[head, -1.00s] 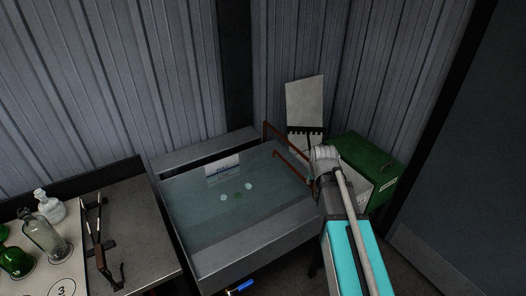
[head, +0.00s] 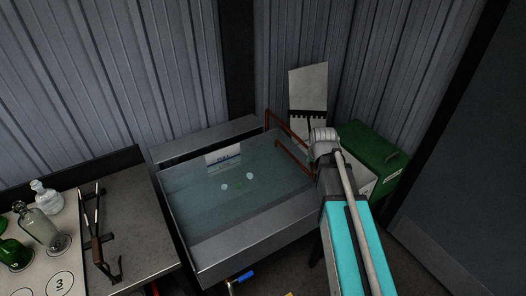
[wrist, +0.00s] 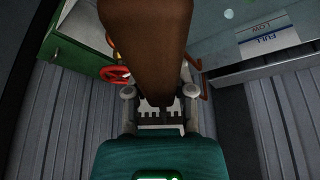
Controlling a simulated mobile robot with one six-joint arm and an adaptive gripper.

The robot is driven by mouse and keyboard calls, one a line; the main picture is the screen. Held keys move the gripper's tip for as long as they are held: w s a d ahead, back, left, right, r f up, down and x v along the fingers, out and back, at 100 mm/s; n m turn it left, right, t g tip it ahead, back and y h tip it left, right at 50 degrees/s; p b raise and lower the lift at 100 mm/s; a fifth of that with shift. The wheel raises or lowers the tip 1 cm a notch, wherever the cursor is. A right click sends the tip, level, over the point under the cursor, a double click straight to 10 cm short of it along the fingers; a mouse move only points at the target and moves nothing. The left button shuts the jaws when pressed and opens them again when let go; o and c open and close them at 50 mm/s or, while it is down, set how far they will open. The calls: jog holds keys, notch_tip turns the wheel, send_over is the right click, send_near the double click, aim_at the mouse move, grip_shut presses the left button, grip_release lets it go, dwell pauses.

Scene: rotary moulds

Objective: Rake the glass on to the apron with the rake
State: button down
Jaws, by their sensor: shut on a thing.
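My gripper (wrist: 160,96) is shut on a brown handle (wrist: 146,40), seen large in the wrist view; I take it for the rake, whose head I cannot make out. In the head view my gripper (head: 323,146) is at the right end of the water tank (head: 205,262). A grey metal ledge (head: 255,232), perhaps the apron, runs along the near side of the tank.
A green box (head: 372,150) stands right of the tank. Copper pipes (head: 287,127) bend over its right side. A pale board (head: 308,88) leans at the back wall. Left, a bench (head: 140,225) holds tongs (head: 97,235) and bottles (head: 37,228). A level sign (head: 222,158) is at the tank's back.

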jog(key=w+a+f+n+g, duration=0.1)
jog(key=w+a+n+g, duration=0.1)
jog(key=a, duration=0.7)
jog(key=w+a+f+n+g, duration=0.1)
jog(key=w+a+n+g, duration=0.2)
jog(key=a, duration=0.7)
jog(key=w+n, duration=0.1)
jog(key=w, duration=0.1)
jog(key=shift+w+n+g+h+b, duration=0.3)
jog(key=shift+w+n+h+b, duration=0.05)
jog(key=shift+w+n+h, duration=0.05)
jog(key=shift+f, duration=0.15)
notch_tip(320, 180, down, 15)
jog(key=b, duration=1.5)
